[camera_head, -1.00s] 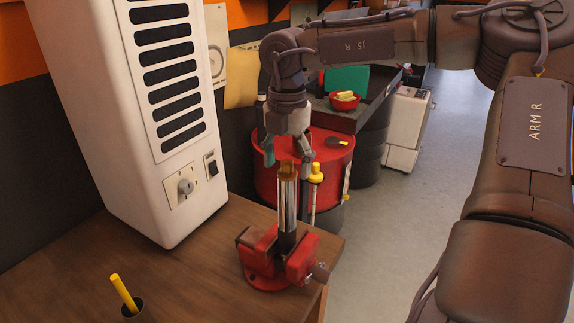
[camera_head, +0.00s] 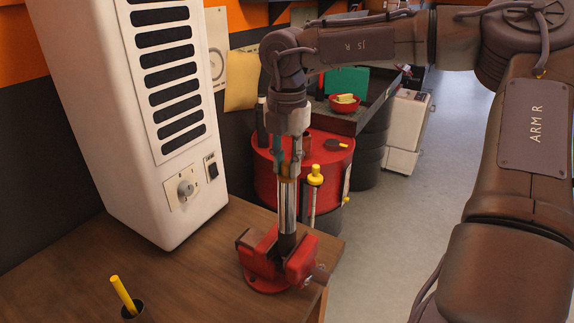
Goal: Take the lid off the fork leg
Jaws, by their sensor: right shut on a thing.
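The fork leg (camera_head: 289,213) is a shiny metal tube with a dark lower part, standing upright in a red vise (camera_head: 262,264) on the bench. Its lid (camera_head: 287,179) is a brass-coloured cap at the top of the tube, mostly hidden by the fingers. My right gripper (camera_head: 287,170) comes down from above and is shut on the lid, which is at the tube's top; I cannot tell whether it has come loose. My left gripper is not in view.
A tall white vented cabinet (camera_head: 160,110) stands on the wooden bench (camera_head: 200,280) left of the vise. A yellow-handled tool (camera_head: 124,294) stands in a dark cup at the front. A red drum (camera_head: 330,165) and a yellow-capped rod (camera_head: 315,178) are behind.

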